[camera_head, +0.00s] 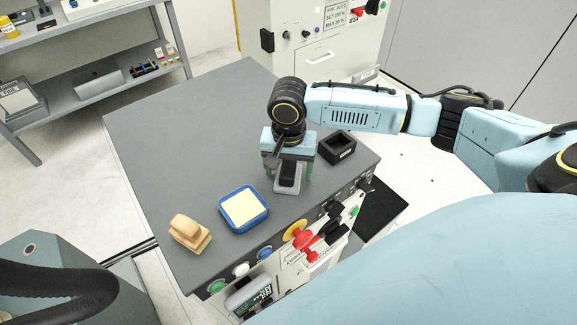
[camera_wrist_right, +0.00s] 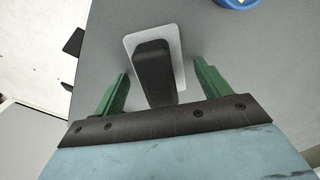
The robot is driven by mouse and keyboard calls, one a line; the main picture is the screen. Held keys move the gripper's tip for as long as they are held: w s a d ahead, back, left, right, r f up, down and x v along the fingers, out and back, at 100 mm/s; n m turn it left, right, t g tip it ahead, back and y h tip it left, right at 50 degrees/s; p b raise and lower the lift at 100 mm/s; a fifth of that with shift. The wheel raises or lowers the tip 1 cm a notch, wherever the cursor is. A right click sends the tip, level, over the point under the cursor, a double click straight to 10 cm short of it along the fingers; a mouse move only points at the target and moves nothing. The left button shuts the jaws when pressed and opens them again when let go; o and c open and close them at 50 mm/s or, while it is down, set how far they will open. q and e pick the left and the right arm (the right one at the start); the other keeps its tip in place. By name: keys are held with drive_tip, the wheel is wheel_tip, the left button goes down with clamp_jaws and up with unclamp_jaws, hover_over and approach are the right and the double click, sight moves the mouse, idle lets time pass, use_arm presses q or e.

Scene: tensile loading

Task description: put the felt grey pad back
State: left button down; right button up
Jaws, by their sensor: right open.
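A light grey pad (camera_wrist_right: 172,35) with a black block-shaped grip (camera_wrist_right: 153,70) on top lies flat on the grey bench top. It also shows in the head view, where the black grip (camera_head: 288,174) stands near the front edge. My right gripper (camera_head: 289,170) is above the bench, pointing down at the pad. In the wrist view its two green fingers (camera_wrist_right: 160,70) are spread, one on each side of the black grip, with visible gaps. It holds nothing. My left gripper is not in view.
On the grey bench (camera_head: 180,130) are a black open box (camera_head: 337,147) just right of the gripper, a blue tray with a yellow pad (camera_head: 243,208), and a tan block (camera_head: 190,232). Knobs and buttons line the front panel. The bench's back left is clear.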

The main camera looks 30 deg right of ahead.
sight(289, 164)
wheel_tip(289, 164, up, 12)
idle(0.4)
idle(0.5)
